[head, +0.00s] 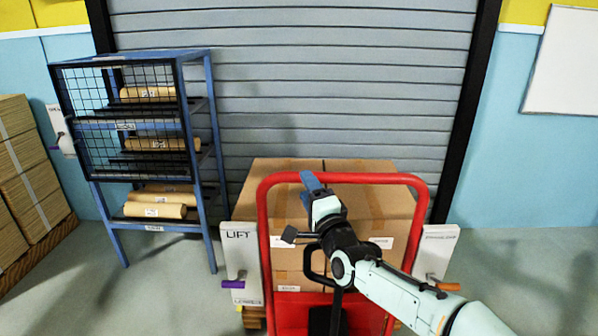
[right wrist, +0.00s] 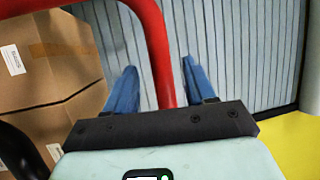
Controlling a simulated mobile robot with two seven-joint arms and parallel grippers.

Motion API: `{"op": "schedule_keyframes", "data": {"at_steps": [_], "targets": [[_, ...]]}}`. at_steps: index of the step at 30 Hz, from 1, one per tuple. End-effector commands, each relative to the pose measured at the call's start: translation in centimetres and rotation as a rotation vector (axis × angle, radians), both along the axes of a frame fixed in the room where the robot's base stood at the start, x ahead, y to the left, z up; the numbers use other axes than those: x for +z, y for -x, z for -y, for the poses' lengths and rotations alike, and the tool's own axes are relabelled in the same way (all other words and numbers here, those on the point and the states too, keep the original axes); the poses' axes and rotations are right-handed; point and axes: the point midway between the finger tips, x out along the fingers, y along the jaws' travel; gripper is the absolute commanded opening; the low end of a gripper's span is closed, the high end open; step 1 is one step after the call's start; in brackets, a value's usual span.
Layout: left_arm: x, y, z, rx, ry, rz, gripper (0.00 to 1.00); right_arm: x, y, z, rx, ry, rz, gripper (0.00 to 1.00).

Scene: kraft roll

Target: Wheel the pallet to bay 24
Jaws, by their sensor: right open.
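The pallet (head: 254,318) is mostly hidden under a stack of brown cartons (head: 285,190); a bit of wood shows at the lower left. A red truck with a looped handle frame (head: 340,178) stands in front of the cartons. My right gripper (head: 308,179) is at the top bar of this frame, left of its middle. In the right wrist view its two blue fingers (right wrist: 157,75) are open, and the red bar (right wrist: 158,50) runs between them. My left gripper is not in view. No sign for bay 24 can be read.
A white LIFT panel (head: 241,262) with a purple lever stands left of the frame, another panel (head: 438,250) with an orange lever right. A blue rack (head: 190,140) holds paper rolls. A grey shutter (head: 300,85) closes the back. Floor at right is clear.

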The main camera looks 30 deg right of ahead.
Motion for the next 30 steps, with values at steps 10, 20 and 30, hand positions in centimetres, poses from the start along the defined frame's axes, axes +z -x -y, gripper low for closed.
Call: {"op": "schedule_keyframes", "data": {"at_steps": [10, 20, 30], "targets": [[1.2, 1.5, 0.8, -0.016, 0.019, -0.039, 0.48, 1.1, -5.4, 0.8, 0.001, -0.001, 0.002, 0.55], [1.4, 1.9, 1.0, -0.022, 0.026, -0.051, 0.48, 1.3, -6.6, 1.0, 0.001, 0.0, 0.001, 0.55], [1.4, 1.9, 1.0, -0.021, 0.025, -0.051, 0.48, 1.3, -6.6, 1.0, 0.001, 0.0, 0.001, 0.0]]}}
